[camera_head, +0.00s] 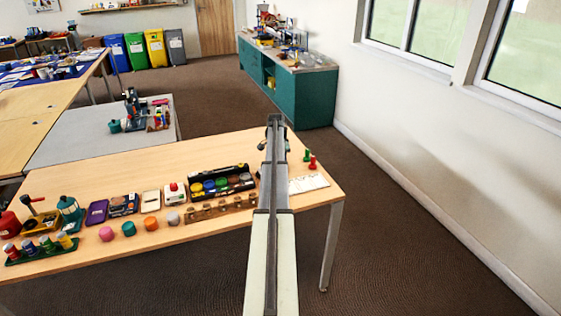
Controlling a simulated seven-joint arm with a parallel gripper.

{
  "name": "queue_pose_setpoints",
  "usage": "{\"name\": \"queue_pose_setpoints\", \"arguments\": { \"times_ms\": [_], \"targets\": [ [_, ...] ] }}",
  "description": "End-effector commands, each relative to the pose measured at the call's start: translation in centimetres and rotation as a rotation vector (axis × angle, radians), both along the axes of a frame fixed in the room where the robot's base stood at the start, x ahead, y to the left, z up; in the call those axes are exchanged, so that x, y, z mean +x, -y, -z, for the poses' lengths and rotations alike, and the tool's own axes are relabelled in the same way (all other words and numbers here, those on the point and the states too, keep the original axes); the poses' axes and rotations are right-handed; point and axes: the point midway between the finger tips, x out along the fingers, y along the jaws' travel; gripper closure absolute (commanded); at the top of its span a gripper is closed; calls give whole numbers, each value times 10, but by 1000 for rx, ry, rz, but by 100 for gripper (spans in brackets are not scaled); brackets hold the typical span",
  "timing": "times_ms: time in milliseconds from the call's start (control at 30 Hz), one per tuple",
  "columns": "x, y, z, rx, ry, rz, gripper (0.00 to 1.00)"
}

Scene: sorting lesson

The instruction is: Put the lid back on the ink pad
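A flat purple piece with a dark rim (97,212) lies on the near table, left of centre. A dark box-like piece (123,205) lies just right of it. I cannot tell for sure which is the ink pad and which its lid; both look small and low. My arm reaches from the bottom middle over the table's right part. My gripper (273,122) shows at its far end, well right of both pieces and apart from them. Its fingers are too small and too edge-on to tell their opening or whether they hold anything.
Right of the dark piece are a cream block (151,198), a white box with a red top (175,194) and a black tray of coloured pots (190,195). Several coloured round pieces line the front. A bottle rack (42,255) stands front left. The table's back strip is clear.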

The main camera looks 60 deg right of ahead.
Motion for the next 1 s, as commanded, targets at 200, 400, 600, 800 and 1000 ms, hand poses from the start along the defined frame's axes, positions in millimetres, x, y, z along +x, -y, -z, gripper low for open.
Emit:
{"name": "queue_pose_setpoints", "arguments": {
  "times_ms": [200,400,600,800,1000],
  "targets": [
    [0,0,0,0,0,0,100],
    [0,0,0,0,0,0,68],
    [0,0,0,0,0,0,49],
    [0,0,0,0,0,0,46],
    [0,0,0,0,0,0,26]
  ]
}}
